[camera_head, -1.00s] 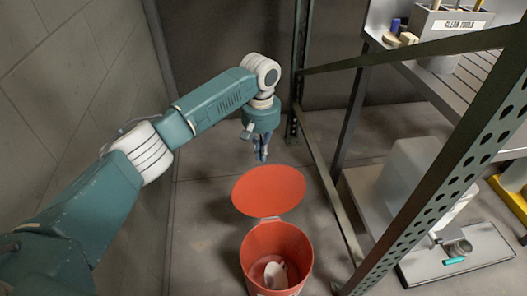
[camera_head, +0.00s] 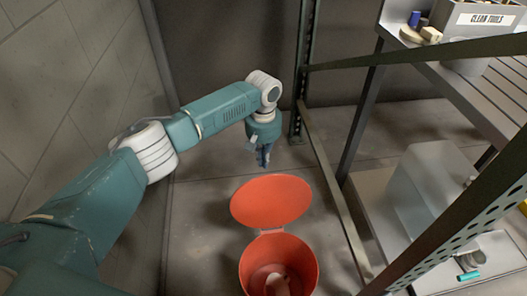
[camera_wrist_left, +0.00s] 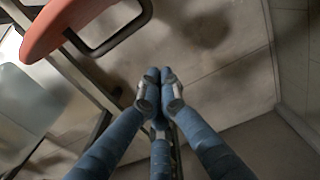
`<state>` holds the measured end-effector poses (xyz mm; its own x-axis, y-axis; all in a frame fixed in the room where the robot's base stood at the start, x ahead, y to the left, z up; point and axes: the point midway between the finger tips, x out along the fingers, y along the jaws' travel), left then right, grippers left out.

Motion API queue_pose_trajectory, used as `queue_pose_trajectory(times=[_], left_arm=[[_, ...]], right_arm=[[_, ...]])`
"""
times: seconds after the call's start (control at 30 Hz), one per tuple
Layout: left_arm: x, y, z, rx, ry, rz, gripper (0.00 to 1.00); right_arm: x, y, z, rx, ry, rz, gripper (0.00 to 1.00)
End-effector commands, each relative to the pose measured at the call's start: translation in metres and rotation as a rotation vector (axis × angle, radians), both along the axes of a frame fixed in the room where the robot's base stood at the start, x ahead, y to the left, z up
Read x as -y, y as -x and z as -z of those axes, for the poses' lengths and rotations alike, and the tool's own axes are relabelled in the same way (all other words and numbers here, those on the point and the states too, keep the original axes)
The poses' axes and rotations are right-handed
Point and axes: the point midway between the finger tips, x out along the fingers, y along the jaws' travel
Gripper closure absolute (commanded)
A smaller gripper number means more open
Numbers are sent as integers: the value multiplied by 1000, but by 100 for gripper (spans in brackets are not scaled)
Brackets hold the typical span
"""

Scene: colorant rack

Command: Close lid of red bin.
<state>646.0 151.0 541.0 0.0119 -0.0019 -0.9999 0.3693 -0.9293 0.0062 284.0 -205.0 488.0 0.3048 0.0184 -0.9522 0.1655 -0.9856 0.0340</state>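The red bin (camera_head: 278,247) stands on the floor at the bottom middle of the head view, with a pale item visible inside. Its round red lid (camera_head: 271,200) stands open, tipped back at the bin's far side. My left gripper (camera_head: 264,163) hangs just beyond the lid, pointing down and apart from it. In the left wrist view its fingers (camera_wrist_left: 158,76) are together at the tips with nothing seen between them. The lid edge (camera_wrist_left: 60,25) shows at the upper left there, with a dark curved handle beside it. My right gripper is not in view.
A metal shelf rack with a slanting perforated post (camera_head: 460,229) stands right of the bin. A grey clean tools box (camera_head: 484,20) sits on its upper shelf, and a translucent container (camera_head: 430,190) below. A wall is at left; floor behind the lid is clear.

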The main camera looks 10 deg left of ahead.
Motion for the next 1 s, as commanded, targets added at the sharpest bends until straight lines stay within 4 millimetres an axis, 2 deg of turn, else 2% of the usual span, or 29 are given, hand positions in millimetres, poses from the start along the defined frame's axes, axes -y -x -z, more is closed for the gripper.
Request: queue_pose_trajectory(times=[0.03,0.1,0.4,1.0], left_arm=[[0,1,12,-1,-2,1,100],[4,9,2,4,1,5,100],[13,33,-6,2,-1,2,100],[14,33,-9,7,-3,0,100]], right_arm=[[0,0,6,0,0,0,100],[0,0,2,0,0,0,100],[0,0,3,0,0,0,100],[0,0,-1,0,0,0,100]])
